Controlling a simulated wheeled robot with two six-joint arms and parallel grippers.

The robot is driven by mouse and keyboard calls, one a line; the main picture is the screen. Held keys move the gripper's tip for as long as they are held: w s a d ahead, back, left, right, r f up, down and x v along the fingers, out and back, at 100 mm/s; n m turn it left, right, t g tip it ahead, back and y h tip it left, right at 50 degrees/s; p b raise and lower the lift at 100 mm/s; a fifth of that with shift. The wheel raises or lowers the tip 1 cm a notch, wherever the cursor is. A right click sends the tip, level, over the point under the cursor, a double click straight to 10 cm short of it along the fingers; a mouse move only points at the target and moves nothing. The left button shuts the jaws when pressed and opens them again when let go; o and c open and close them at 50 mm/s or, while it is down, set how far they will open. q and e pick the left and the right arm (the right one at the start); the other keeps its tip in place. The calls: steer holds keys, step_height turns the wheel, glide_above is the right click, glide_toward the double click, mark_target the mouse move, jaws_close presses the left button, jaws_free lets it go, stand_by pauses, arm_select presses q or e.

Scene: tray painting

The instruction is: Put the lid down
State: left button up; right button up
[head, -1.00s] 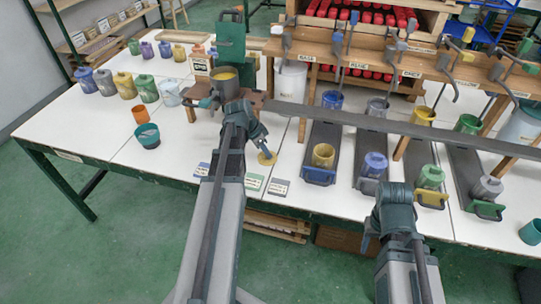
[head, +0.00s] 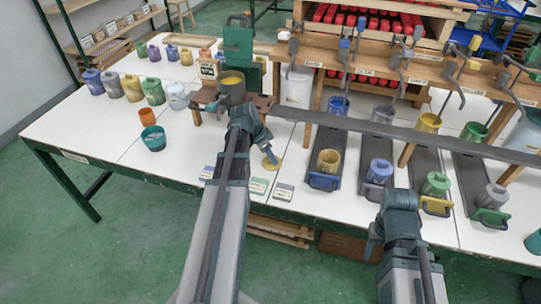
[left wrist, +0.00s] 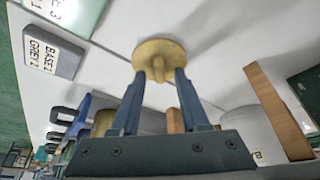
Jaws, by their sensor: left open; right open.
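The yellow round lid (head: 272,161) lies flat on the white bench top, just right of my left gripper. In the left wrist view the lid (left wrist: 160,52) has a raised knob facing the gripper. My left gripper (head: 267,150) is open, and its fingertips (left wrist: 160,76) stand on either side of the knob with gaps showing. I cannot tell whether a finger touches it. A dark pot with yellow contents (head: 231,90) stands uncovered on a small wooden stand behind the left gripper. My right gripper (head: 373,246) is open and empty at the bench's front edge, mostly hidden by its own wrist.
Label cards (head: 258,186) lie in front of the lid. A long grey bar (head: 400,130) crosses above the lanes.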

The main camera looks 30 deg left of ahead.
arm_select(q)
steer(key=p+v, duration=1)
steer(key=v, duration=0.2)
steer(key=shift+p, duration=0.3)
steer(key=shift+f, duration=0.1)
steer(key=s+d+n+g+y, duration=0.1)
steer(key=s+d, duration=0.3)
steer(key=d, duration=0.7)
steer(key=s+d+f+g+y, duration=0.1)
steer(key=s+d, duration=0.3)
steer(key=d, duration=0.7)
steer(key=s+d+n+g+y, duration=0.1)
steer(key=s+d, duration=0.3)
steer(key=d, duration=0.7)
steer(key=shift+s+d+f+n+g+y, duration=0.2)
steer(key=shift+f+n+g+y, duration=0.1)
steer(key=shift+g+y, duration=0.15)
